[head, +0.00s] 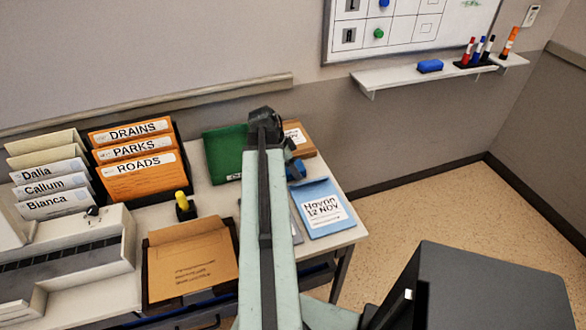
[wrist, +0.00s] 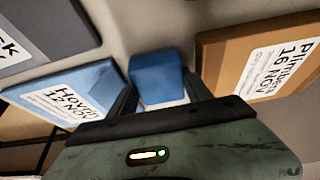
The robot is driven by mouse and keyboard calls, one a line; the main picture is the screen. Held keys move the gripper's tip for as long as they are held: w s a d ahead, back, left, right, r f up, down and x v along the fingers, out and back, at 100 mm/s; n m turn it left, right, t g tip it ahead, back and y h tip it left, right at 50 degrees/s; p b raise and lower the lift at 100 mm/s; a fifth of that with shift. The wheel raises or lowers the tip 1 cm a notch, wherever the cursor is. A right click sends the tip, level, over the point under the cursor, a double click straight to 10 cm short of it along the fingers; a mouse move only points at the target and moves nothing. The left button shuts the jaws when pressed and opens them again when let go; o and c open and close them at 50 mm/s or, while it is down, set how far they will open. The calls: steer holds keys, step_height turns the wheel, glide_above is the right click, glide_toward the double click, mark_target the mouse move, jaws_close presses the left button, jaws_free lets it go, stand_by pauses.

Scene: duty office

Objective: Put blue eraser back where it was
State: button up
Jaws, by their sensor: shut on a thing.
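My gripper (wrist: 160,92) is shut on a blue eraser (wrist: 158,72), a blue block with a pale lower edge, held between the two dark fingers. In the head view the eraser (head: 297,169) shows partly behind my arm, over the back right part of the desk. It is between the blue Hovan folder (head: 325,208) and a brown folder (head: 301,140). I cannot tell whether it touches the desk. Another blue block (head: 430,66), much like an eraser, lies on the white wall shelf (head: 400,77) under the whiteboard.
Red, blue, black and orange markers (head: 480,50) stand at the shelf's right end. The desk also holds a green folder (head: 224,153), orange files (head: 140,175), a yellow-topped stamp (head: 183,203) and an open brown folder (head: 190,262). Floor (head: 430,205) right of the desk is clear.

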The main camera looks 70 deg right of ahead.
steer(key=o, duration=0.9)
steer(key=shift+f, duration=0.1)
steer(key=shift+r+p, duration=0.35)
steer(key=shift+p, duration=0.05)
steer(key=p+v, duration=1)
steer(key=v, duration=0.1)
steer(key=shift+w+a+r+p, duration=0.1)
steer(key=shift+a+r+p, duration=0.05)
steer(key=shift+r+p, duration=0.25)
